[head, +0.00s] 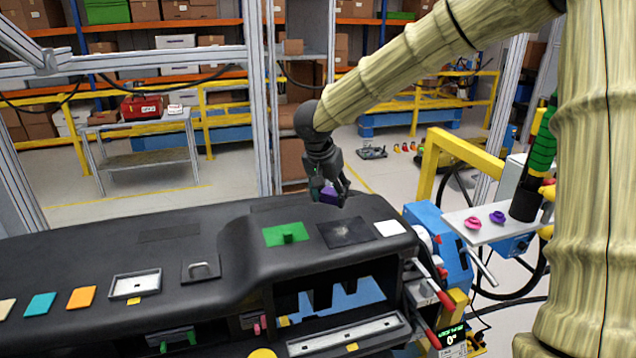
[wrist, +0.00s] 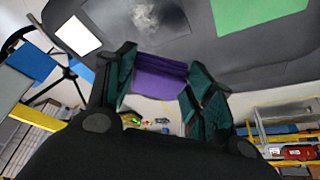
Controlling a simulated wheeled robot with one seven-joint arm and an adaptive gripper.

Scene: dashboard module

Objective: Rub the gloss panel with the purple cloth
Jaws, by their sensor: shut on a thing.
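My gripper (head: 328,192) is shut on the purple cloth (head: 329,196), a small folded block. In the wrist view the cloth (wrist: 158,78) sits between the two green-padded fingers of my gripper (wrist: 160,84). The gloss panel (head: 343,231) is a dark square with a pale smudge, set in the top of the black dashboard (head: 225,222). The smudged panel also shows at the top of the wrist view (wrist: 160,20). In the head view my gripper and the cloth are at the dashboard's far edge, behind the panel. The cloth looks apart from the panel.
A green square with a raised block (head: 286,235) lies left of the panel, and a white square (head: 390,228) lies right of it. A blue machine (head: 440,245) and a shelf with pink and purple knobs (head: 497,227) stand right of the dashboard.

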